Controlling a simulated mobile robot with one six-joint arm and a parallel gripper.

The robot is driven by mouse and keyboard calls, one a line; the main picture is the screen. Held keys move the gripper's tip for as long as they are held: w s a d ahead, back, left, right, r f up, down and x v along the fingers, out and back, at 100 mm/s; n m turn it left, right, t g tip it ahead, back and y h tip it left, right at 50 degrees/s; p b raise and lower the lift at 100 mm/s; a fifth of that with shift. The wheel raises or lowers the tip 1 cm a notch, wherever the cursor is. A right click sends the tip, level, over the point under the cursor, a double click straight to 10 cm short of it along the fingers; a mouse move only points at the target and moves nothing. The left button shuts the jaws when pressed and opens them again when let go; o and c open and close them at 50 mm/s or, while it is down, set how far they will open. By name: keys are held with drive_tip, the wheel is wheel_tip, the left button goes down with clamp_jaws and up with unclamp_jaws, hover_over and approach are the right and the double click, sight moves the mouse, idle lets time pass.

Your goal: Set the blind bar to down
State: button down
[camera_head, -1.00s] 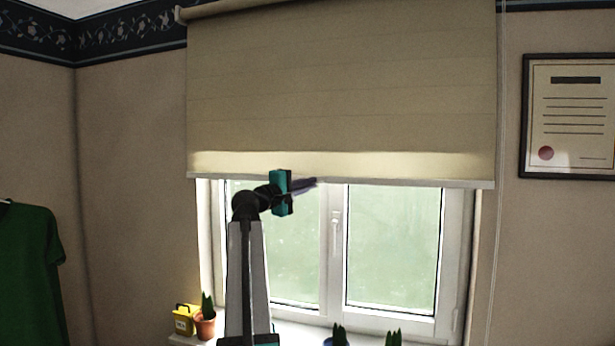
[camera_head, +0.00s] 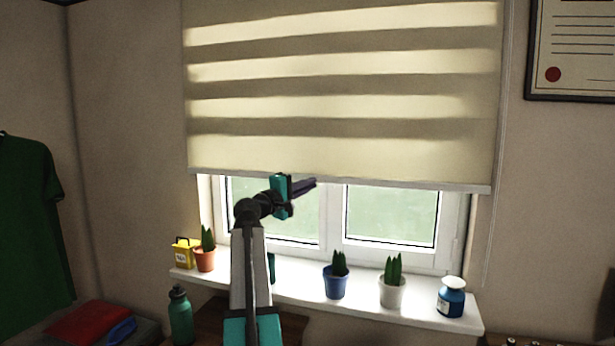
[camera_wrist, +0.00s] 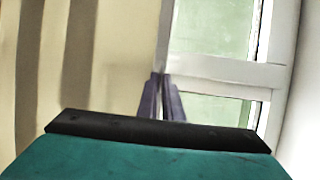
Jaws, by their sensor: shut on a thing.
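The beige blind (camera_head: 340,95) hangs in front of the window, with lighter and darker stripes across it. Its pale bottom bar (camera_head: 400,185) is level with the upper part of the window panes, and window glass shows below it. My gripper (camera_head: 314,182) is at the bar, left of its middle. In the wrist view, my gripper's dark fingers (camera_wrist: 161,88) are close together at the bar (camera_wrist: 165,45), shut on it. The exact contact is small and hard to see.
The white sill (camera_head: 310,283) below holds a yellow box (camera_head: 185,253), a terracotta pot (camera_head: 205,260), a blue pot (camera_head: 336,286), a white pot (camera_head: 392,291) and a blue jar (camera_head: 451,298). A green bottle (camera_head: 180,317) stands lower left. Window space between bar and sill is open.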

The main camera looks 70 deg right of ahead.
wheel_tip(320, 180, down, 24)
drive_tip(key=b, duration=1.2)
drive_tip(key=shift+f, duration=0.25)
drive_tip(key=c, duration=1.9)
unclamp_jaws()
drive_tip(key=shift+d+f, duration=0.1)
drive_tip(key=shift+d, duration=0.05)
drive_tip(key=shift+v, duration=0.9)
drive_tip(key=p+v, duration=0.1)
drive_tip(key=v, duration=1.1)
